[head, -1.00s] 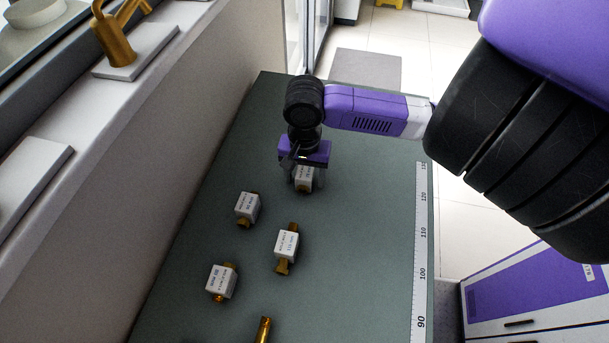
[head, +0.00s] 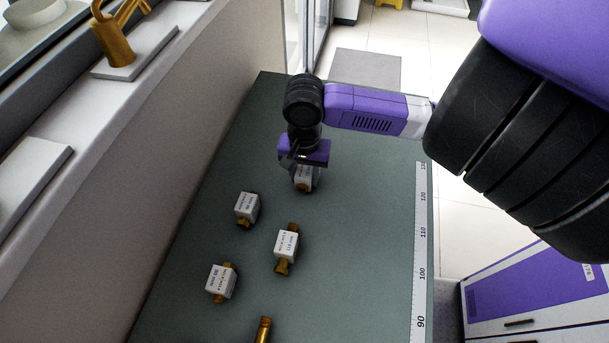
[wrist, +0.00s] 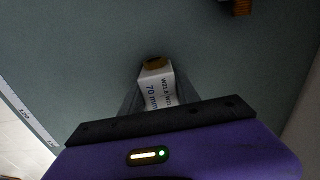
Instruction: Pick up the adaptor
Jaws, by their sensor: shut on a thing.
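Several adaptors, white labelled blocks with brass ends, are on the green bench. My gripper (head: 304,175) is at the far one (head: 304,183), pointing down, its jaws shut on that adaptor. In the wrist view the held adaptor (wrist: 157,88) shows between the fingers (wrist: 158,98), with a label that reads "70 mm" and a brass end toward the top. My gripper hides part of it in the head view. Other adaptors stand nearer: one at left (head: 247,208), one in the middle (head: 287,245) and one lower left (head: 221,282). I cannot tell whether the held one touches the bench.
A brass piece (head: 263,330) is at the near edge of the view. A measuring strip (head: 421,250) runs along the right side of the bench (head: 350,270). A wall and a ledge with a brass tap (head: 113,40) are on the left. The bench's right half is clear.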

